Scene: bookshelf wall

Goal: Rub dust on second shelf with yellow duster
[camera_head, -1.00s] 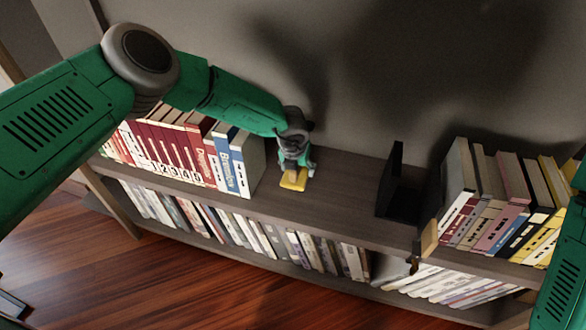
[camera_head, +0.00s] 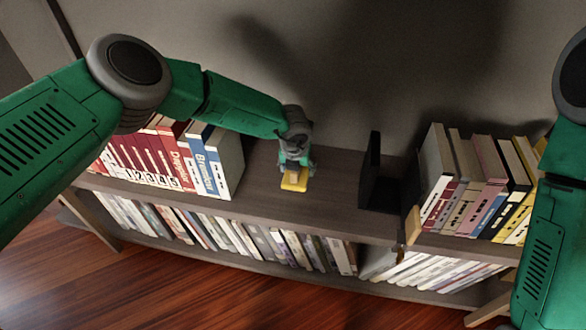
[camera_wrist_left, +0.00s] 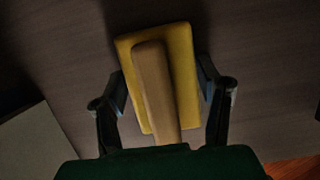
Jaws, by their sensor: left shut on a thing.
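The yellow duster (camera_head: 294,181) is a flat yellow pad with a wooden handle. It is at the bare middle of the upper shelf (camera_head: 262,203). My left gripper (camera_head: 296,164) is shut on the duster. In the left wrist view the yellow pad (camera_wrist_left: 185,75) lies flat along the shelf surface, with the handle (camera_wrist_left: 153,90) between the two fingers (camera_wrist_left: 165,95). Whether the pad presses on the wood is hard to tell. I cannot make out separate dust on the shelf. My right arm shows at the right edge, but its gripper is outside the picture.
Red and blue books (camera_head: 185,165) stand just left of the duster. A black bookend (camera_head: 375,180) stands to its right, then more books (camera_head: 470,190). Books fill the lower shelf (camera_head: 240,238). The wall closes the back.

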